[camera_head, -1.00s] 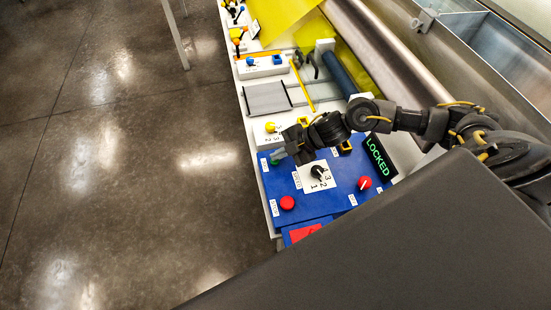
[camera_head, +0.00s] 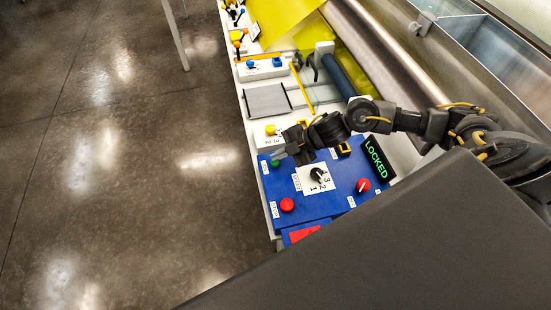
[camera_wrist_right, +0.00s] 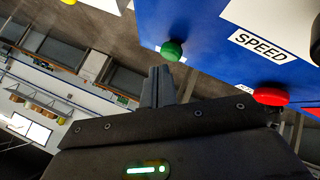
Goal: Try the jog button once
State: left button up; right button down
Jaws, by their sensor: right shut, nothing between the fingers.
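The blue control panel (camera_head: 322,203) carries a green button (camera_head: 275,163) at its far left corner. I cannot read that button's label. My right gripper (camera_head: 279,155) is shut and empty, with its fingertips close to the green button. In the right wrist view the green button (camera_wrist_right: 172,50) stands out from the panel, just beyond the shut fingertips (camera_wrist_right: 160,70). I cannot tell whether they touch it. My left gripper is not in view.
The panel also has a red button (camera_head: 287,204), a black rotary knob (camera_head: 317,174), a red knob (camera_head: 362,185) and a display reading LOCKED (camera_head: 377,158). A yellow knob (camera_head: 271,129) sits on a white box beyond. Open floor lies to the left.

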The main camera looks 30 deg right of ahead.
aim_at(279, 162)
jog(key=shift+r, duration=0.2)
notch_tip(279, 162, up, 5)
jog(key=p, duration=0.5)
dwell(1.0)
